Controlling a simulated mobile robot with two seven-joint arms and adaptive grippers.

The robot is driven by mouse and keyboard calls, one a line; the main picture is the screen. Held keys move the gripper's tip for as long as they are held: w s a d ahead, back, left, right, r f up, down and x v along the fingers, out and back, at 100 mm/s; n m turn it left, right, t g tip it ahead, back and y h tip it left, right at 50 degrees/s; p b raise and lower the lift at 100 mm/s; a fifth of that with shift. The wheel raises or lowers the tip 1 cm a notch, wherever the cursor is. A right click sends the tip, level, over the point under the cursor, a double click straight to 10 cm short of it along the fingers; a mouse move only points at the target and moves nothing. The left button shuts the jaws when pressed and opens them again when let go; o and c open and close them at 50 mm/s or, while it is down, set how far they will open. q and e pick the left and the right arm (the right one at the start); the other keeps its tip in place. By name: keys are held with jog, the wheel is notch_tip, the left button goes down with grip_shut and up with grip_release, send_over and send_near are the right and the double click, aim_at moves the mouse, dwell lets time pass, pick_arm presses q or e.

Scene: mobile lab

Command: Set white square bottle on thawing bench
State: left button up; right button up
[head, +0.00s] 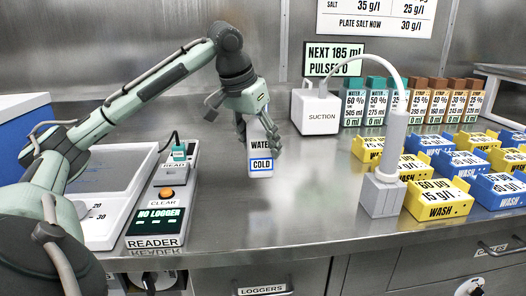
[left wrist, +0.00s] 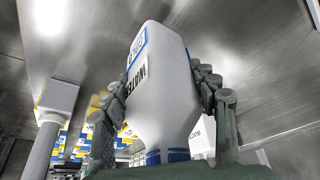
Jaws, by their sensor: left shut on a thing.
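The white square bottle (head: 261,148), labelled WATER and COLD, is upright over the steel bench (head: 290,215), near the middle of the head view. My left gripper (head: 258,130) comes down from above and is shut on it. In the left wrist view, the bottle (left wrist: 165,85) sits between the two fingers, which lie along its sides. I cannot tell whether its base touches the steel surface. No surface carries a readable thawing bench label. My right gripper is not in view.
A reader unit (head: 155,224) and a shallow white tray (head: 101,238) stand at the left. A white suction box (head: 315,112) is behind the bottle. A grey post (head: 382,192) with a curved spout, and yellow and blue wash boxes (head: 440,202), stand at the right. The front middle is clear.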

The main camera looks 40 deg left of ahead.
aim_at(263, 161)
pick_arm(q)
jog(key=shift+w+d+f, duration=0.1)
jog(key=shift+w+d, duration=0.05)
jog(key=shift+w, duration=0.15)
jog(key=shift+f, duration=0.4)
notch_tip(263, 161, down, 3)
jog(key=shift+r+b, duration=0.15)
jog(key=shift+b, duration=0.55)
jog(key=shift+f, duration=0.3)
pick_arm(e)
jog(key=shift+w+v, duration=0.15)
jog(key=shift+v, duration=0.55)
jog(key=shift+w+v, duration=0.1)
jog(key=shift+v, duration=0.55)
pick_arm(q)
jog(key=shift+f, duration=0.1)
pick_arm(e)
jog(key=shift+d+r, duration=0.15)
pick_arm(q)
jog(key=o, duration=1.4)
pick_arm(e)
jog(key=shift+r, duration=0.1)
pick_arm(q)
jog(key=shift+o, duration=0.2)
